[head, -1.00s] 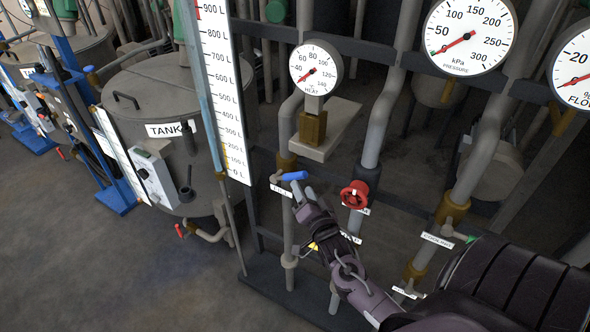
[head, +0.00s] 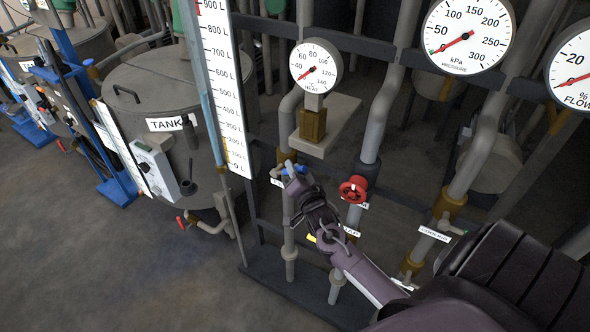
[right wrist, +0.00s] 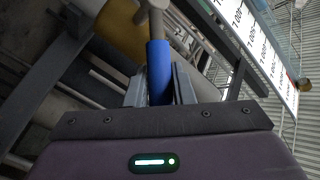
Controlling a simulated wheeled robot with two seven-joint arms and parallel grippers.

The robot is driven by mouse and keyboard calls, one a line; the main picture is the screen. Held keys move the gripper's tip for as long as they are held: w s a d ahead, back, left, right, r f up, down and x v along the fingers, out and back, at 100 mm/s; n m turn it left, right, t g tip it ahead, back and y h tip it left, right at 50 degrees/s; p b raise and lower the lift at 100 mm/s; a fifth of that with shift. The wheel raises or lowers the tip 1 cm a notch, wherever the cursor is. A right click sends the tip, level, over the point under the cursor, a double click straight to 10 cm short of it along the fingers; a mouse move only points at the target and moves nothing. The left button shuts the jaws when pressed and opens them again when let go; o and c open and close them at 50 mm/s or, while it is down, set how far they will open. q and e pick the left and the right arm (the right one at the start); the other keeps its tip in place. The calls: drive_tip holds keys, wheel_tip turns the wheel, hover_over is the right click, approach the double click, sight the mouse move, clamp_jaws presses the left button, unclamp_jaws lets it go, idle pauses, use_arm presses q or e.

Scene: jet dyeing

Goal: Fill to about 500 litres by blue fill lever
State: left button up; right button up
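The blue fill lever (head: 296,170) sits on a vertical pipe right of the tank's level scale, lying roughly sideways. My right gripper (head: 291,174) is at the lever and partly covers it. In the right wrist view the blue lever (right wrist: 159,72) stands between the two fingers (right wrist: 159,90), which appear to press on both its sides. The white level scale (head: 226,90) has a bluish tube (head: 203,80) beside it; I cannot make out the liquid level. My left gripper is not in view.
A red handwheel (head: 353,189) is close right of my right gripper. The grey tank (head: 160,100) stands left of the scale. Heat (head: 316,66), pressure (head: 468,34) and flow (head: 575,78) gauges are above and right. Open floor (head: 110,270) is at lower left.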

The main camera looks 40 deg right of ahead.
clamp_jaws()
drive_tip(key=shift+s+f+b, duration=0.1)
drive_tip(key=shift+f+b, duration=0.3)
drive_tip(key=shift+b, duration=0.3)
drive_tip(key=shift+s+d+f+m+t+h+b, duration=0.15)
drive_tip(key=shift+f+m+t+h+b, duration=0.7)
drive_tip(key=shift+b, duration=1.6)
drive_tip(key=shift+s+f+m+t+h+b, duration=0.45)
drive_tip(key=shift+m+b, duration=0.7)
drive_tip(key=shift+b, duration=1.25)
drive_tip(key=shift+s+d+f+m+t+h+b, duration=0.1)
drive_tip(key=shift+f+m+t+h+b, duration=0.65)
drive_tip(key=shift+b, duration=1.7)
drive_tip(key=shift+m, duration=0.25)
drive_tip(key=o, duration=0.5)
unclamp_jaws()
drive_tip(key=shift+w, duration=0.1)
